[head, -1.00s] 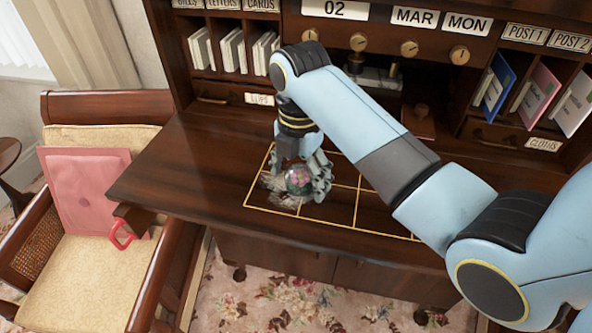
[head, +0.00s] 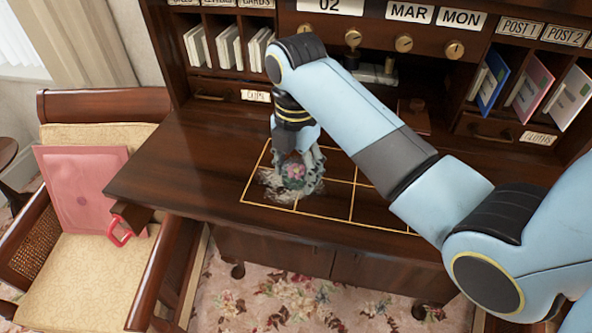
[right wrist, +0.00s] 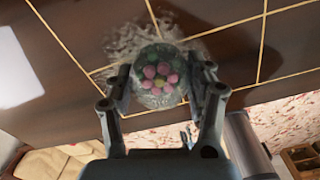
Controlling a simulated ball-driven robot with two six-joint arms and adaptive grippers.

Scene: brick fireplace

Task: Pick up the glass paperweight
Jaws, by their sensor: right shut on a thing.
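The glass paperweight (head: 293,171) is a clear dome with pink and green beads inside. It is on or just above the gold-lined grid (head: 352,203) on the dark wooden desk. My right gripper (head: 294,178) points down over it and is shut on it. In the right wrist view the paperweight (right wrist: 158,76) sits between the two fingers of the gripper (right wrist: 165,92), one on each side. A pale, blurry patch lies on the desk around it. I cannot tell whether it touches the desk. My left gripper is not in view.
The desk (head: 190,165) is clear to the left of the grid. Pigeonholes with cards and envelopes (head: 490,85) line its back. A chair (head: 70,270) with a pink folder (head: 85,190) stands at the left. A small reddish-brown object (head: 413,115) is at the desk's back.

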